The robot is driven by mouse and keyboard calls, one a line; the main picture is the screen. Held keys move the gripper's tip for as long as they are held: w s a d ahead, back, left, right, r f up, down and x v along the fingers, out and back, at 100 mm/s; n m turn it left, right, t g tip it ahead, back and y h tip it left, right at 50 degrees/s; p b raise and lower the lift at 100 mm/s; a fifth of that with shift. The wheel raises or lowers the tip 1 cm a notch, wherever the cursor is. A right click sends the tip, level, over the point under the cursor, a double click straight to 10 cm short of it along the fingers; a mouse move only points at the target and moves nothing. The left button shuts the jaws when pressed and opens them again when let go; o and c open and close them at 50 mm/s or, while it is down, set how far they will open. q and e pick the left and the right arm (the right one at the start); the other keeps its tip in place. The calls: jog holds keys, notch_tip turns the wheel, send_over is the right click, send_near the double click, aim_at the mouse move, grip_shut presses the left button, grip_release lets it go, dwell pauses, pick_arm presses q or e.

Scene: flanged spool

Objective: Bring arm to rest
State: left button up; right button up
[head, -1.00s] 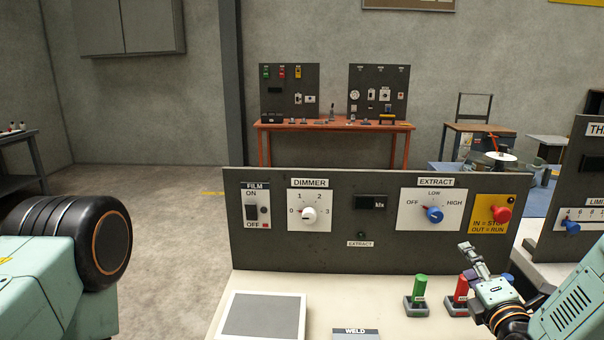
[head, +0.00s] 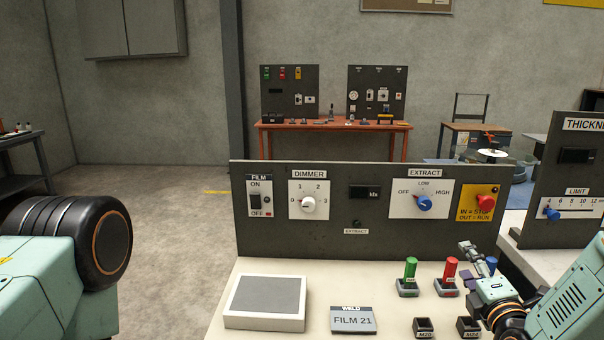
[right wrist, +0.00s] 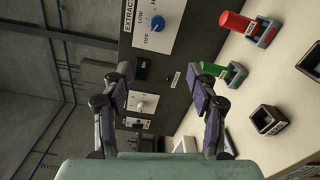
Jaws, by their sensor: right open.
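My right gripper (head: 466,246) is open and empty, above the right side of the pale bench, in front of the dark control panel (head: 330,232). In the right wrist view its two fingers (right wrist: 165,72) are spread wide with nothing between them. The panel stands behind them there. The blue EXTRACT knob (head: 424,203) is apart from the gripper, its pointer towards OFF. My left gripper is out of view; only a teal and black part of my body shows at the left.
Green (head: 410,270) and red (head: 450,271) handled pieces stand in holders near my right gripper, with a blue one partly hidden. Empty dark sockets (head: 423,327), a white-framed pad (head: 265,302) and a FILM 21 sign (head: 353,319) are on the bench. Open floor lies left.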

jog(key=s+a+f+m+g+y+b, duration=0.1)
jog(key=s+a+f+m+g, duration=0.35)
jog(key=s+f+m, duration=0.45)
jog(key=s+a+f+m+g+b, duration=0.1)
jog(key=s+a+f+m+g, duration=0.2)
jog(key=s+f+m+g, duration=0.55)
jog(key=s+a+f+m+g+b, duration=0.1)
jog(key=s+a+f+g+b, duration=0.1)
jog(key=s+f, duration=0.6)
jog(key=s+a+f+m+g+b, duration=0.1)
jog(key=s+f+b, duration=0.3)
jog(key=s, duration=1.2)
notch_tip(320, 180, down, 4)
jog(key=shift+a+f+m+g, duration=0.15)
jog(key=shift+a+m+g, duration=0.2)
jog(key=shift+a+g, duration=0.5)
